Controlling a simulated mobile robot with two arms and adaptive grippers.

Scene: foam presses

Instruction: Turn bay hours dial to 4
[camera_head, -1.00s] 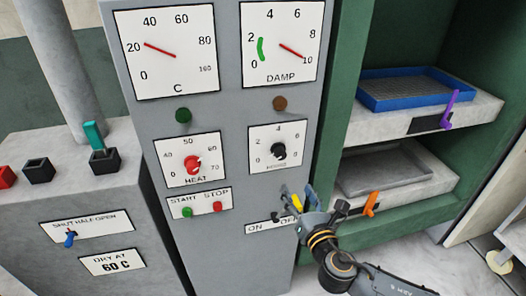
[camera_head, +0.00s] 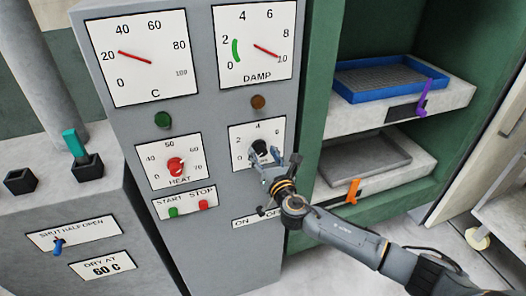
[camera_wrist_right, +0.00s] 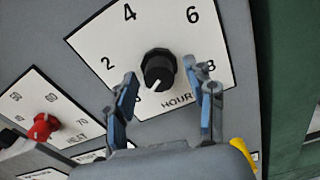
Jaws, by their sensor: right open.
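The bay hours dial is a black knob (camera_wrist_right: 158,68) on a white plate marked 2, 4, 6, 8 and HOURS. Its white pointer is toward the lower left, by the partly hidden 0 mark. In the head view the knob (camera_head: 259,147) shows just above my right gripper (camera_head: 273,165), which partly covers the plate. In the wrist view the open fingers of my right gripper (camera_wrist_right: 170,88) stand to the left and right of the knob, apart from it. Their depth to the knob is hard to tell. My left gripper is not in view.
A red HEAT dial (camera_head: 175,166) and START and STOP buttons (camera_head: 203,204) lie left of the dial. An ON/OFF switch plate (camera_head: 250,222) is below. At right, a green cabinet holds a blue tray (camera_head: 390,78) and a grey tray (camera_head: 375,155).

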